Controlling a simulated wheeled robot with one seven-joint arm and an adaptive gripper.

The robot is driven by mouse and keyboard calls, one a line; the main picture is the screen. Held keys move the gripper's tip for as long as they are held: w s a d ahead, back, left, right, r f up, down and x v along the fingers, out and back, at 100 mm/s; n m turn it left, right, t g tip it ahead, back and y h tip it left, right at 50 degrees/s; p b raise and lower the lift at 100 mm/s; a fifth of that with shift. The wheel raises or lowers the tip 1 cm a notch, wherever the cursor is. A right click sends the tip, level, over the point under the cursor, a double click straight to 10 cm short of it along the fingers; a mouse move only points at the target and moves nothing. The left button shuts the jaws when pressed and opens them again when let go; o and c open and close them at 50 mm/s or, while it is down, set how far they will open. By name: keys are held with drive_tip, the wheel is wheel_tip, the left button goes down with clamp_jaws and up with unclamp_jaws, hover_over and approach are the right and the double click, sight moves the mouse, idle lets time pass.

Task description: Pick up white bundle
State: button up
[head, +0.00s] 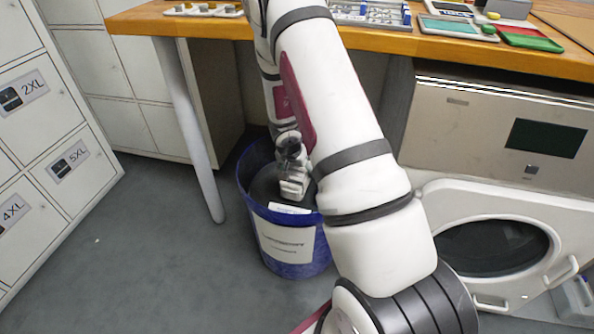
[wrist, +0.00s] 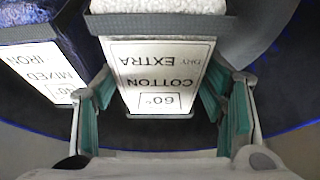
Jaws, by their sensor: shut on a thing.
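The white bundle (wrist: 160,6) shows at the top of the wrist view as fluffy white cloth with a dark grey band. A white tag reading cotton, extra dry, 60° hangs from it between the fingers. My gripper (wrist: 163,88) has its green-padded fingers on either side of this tag and is shut on the bundle. The actual contact is hard to see. In the head view my gripper (head: 293,185) reaches down into a blue bin (head: 246,200), and my arm hides part of the bin. A white tag (head: 289,208) shows just below the gripper.
A dark blue bundle (wrist: 55,28) with an iron, mixed tag lies close to the left finger. A table leg (head: 190,130) stands left, a white machine (head: 510,235) right. Open floor lies at front left.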

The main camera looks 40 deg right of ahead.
sight(297, 169)
wheel_tip(297, 169, up, 8)
drive_tip(key=p, duration=0.8)
drive_tip(key=shift+r, duration=0.1)
